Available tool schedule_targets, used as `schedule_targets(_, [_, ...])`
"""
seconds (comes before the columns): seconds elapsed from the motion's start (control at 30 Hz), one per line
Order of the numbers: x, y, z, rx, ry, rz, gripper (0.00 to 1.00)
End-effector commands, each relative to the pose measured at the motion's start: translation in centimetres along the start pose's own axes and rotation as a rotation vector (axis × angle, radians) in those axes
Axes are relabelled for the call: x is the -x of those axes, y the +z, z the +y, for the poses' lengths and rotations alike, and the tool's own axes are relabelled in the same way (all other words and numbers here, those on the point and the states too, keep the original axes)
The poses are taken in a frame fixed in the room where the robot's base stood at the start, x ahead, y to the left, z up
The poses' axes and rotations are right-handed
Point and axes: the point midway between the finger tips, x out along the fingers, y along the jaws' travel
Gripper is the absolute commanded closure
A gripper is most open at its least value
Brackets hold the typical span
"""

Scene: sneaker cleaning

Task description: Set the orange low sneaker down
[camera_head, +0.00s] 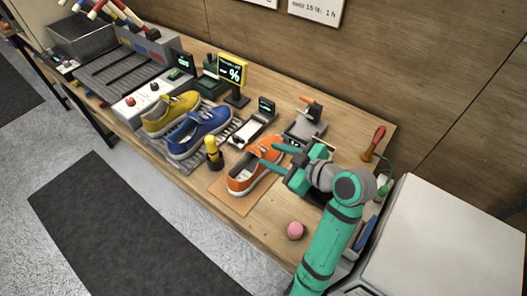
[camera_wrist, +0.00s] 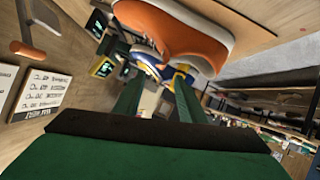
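The orange low sneaker (camera_head: 240,182) with a white sole stands upright on a flat brown mat (camera_head: 218,192) near the table's front edge. It also fills the top of the wrist view (camera_wrist: 178,28), which is upside down. My gripper (camera_head: 265,155) is at the right side of the sneaker, near its far end. Its two green fingers are spread apart. In the wrist view the fingers (camera_wrist: 162,80) have a clear gap, with the sneaker beside them and not visibly gripped. Any light contact between a finger and the sneaker cannot be made out.
A blue sneaker (camera_head: 200,133) and a yellow sneaker (camera_head: 170,112) stand on a rack to the left. A yellow-topped bottle (camera_head: 213,152) is close to the mat. A pink ball (camera_head: 295,230) lies at the front right. A white box (camera_head: 450,235) stands at far right.

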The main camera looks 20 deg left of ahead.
Motion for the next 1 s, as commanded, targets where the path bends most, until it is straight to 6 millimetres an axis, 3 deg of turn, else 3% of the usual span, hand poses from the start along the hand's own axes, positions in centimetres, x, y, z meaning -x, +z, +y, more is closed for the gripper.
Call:
schedule_targets(0.1, [2.2,0.0,0.1,0.001,0.002,0.0,0.63])
schedule_targets(0.33, [4.7,0.0,0.0,0.001,0.001,0.0,0.63])
schedule_targets(1.0, [5.1,0.0,0.0,0.0,-0.001,0.0,0.63])
